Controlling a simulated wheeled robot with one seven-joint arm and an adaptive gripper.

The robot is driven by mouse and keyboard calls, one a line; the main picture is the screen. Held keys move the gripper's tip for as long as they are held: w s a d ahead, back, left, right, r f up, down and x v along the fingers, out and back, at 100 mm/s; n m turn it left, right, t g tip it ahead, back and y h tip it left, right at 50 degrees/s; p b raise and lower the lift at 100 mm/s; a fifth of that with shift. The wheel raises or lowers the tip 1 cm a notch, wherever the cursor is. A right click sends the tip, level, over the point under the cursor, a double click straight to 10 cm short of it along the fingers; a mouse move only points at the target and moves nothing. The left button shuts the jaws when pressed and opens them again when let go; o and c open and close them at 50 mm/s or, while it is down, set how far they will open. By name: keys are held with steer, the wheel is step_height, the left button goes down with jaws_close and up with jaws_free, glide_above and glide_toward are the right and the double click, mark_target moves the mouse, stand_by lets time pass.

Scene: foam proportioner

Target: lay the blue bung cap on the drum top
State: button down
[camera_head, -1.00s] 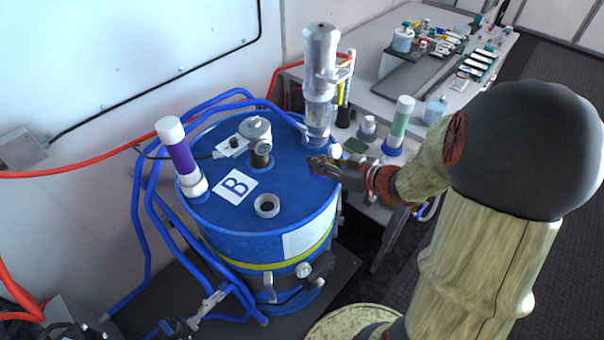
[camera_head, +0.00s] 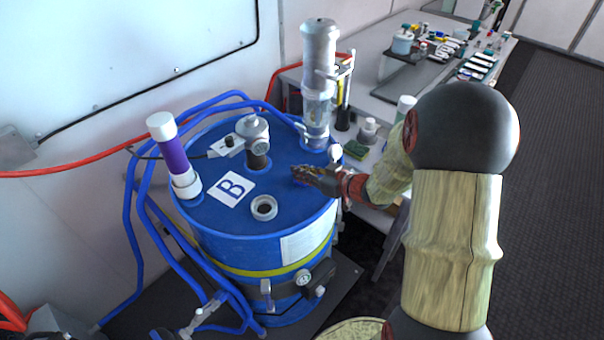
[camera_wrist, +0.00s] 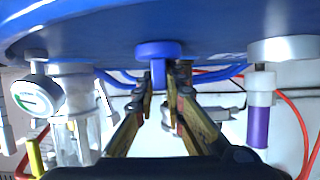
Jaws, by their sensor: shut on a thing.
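The blue bung cap (camera_wrist: 160,49) shows in the wrist view as a round disc with a short stem. My gripper (camera_wrist: 161,90) is shut on the stem, with a finger on each side. In the head view my gripper (camera_head: 299,173) is over the right part of the blue drum top (camera_head: 222,222). There the cap is mostly hidden by the fingers and blends with the blue lid. The wrist view is upside down, with the drum top (camera_wrist: 90,28) along its upper edge. The cap's disc is close to the drum top; I cannot tell whether they touch.
An open white-rimmed bung hole (camera_head: 264,208) lies left of my gripper. A purple tube (camera_head: 172,155), a grey capped fitting (camera_head: 254,140) and a tall clear cylinder (camera_head: 318,90) stand on the drum. A white B label (camera_head: 232,188) lies flat. Blue hoses (camera_head: 140,250) run along the left.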

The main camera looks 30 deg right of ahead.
steer(key=shift+r, duration=0.1)
steer(key=c, duration=1.8)
jaws_free()
steer(key=shift+c, duration=0.2)
